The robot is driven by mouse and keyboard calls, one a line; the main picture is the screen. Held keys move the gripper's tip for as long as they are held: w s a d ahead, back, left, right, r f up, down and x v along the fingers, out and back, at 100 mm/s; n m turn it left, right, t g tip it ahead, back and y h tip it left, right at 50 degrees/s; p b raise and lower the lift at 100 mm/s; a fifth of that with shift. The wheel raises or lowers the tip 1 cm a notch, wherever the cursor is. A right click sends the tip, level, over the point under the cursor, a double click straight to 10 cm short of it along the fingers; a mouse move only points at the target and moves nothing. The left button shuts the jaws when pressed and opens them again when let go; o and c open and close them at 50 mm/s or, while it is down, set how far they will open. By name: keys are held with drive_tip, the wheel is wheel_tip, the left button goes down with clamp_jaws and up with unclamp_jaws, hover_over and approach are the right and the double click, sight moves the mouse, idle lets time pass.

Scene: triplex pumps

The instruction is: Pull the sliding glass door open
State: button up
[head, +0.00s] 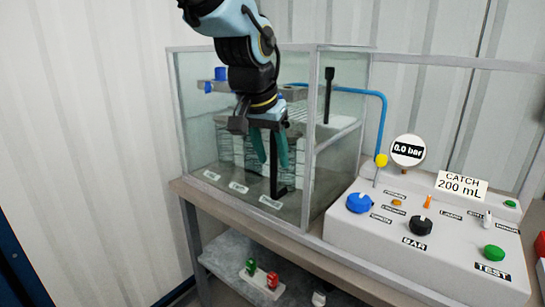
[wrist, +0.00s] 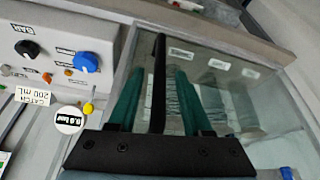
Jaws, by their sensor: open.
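The glass cabinet (head: 205,150) stands on the bench, with clear front panes in grey frames. An upright black bar handle (head: 275,180) is at the right part of its front; in the wrist view the handle (wrist: 158,85) runs between my two fingers. My gripper (head: 273,162) has green fingers, is open and points down at the front glass. In the wrist view my gripper (wrist: 159,72) has one finger on each side of the handle, with gaps visible. I cannot tell whether the door is fully shut; my arm hides part of the front.
A white control panel (head: 350,235) with knobs and a gauge (head: 407,151) stands right of the cabinet. A second black upright bar (head: 328,95) is at the cabinet's right side. A lower shelf (head: 225,262) holds red and green parts (head: 262,275). A corrugated wall is behind.

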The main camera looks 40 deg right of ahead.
drive_tip(key=shift+x, duration=0.95)
clamp_jaws()
idle(0.8)
